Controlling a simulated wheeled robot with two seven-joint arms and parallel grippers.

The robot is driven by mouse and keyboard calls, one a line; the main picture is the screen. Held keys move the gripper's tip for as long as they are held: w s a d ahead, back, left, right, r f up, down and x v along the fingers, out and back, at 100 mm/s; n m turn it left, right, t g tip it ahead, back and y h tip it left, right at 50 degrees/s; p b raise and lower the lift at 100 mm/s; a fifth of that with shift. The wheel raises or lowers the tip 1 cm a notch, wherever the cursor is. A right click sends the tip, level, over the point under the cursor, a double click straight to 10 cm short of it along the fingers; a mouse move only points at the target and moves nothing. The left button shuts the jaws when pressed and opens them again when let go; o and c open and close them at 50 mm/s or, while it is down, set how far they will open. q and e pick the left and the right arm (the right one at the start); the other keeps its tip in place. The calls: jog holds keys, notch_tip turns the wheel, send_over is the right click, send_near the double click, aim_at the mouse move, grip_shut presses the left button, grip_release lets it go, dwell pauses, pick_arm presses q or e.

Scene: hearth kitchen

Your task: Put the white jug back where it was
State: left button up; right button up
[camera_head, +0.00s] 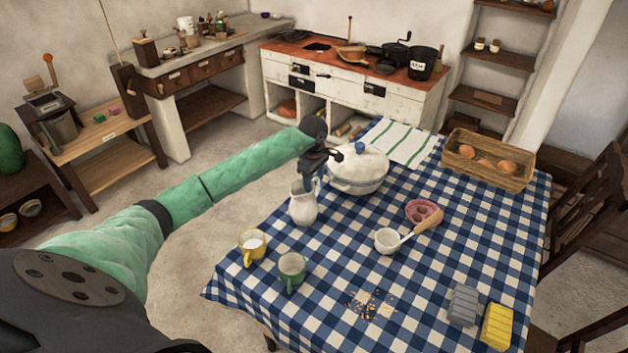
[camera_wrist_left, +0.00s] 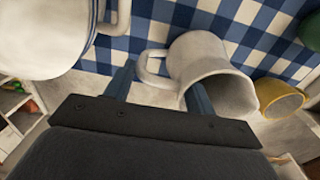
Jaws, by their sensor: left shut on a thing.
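The white jug (camera_head: 303,207) is upright at the left side of the table with the blue checked cloth (camera_head: 330,255). My left gripper (camera_head: 311,183) reaches down to it from above and is shut on its handle. In the left wrist view the jug (camera_wrist_left: 222,75) shows its open mouth, and its handle (camera_wrist_left: 148,70) lies between the two blue fingers. I cannot tell whether the jug's base touches the cloth. My right gripper is not in view.
A white lidded pot (camera_head: 358,172) stands close behind the jug on the right. A yellow mug (camera_head: 252,250) and a green mug (camera_head: 291,272) stand in front. A white bowl (camera_head: 388,242) with a wooden-handled tool is to the right. Bare cloth lies between jug and bowl.

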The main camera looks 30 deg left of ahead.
pick_arm(q)
jog(key=o, duration=1.6)
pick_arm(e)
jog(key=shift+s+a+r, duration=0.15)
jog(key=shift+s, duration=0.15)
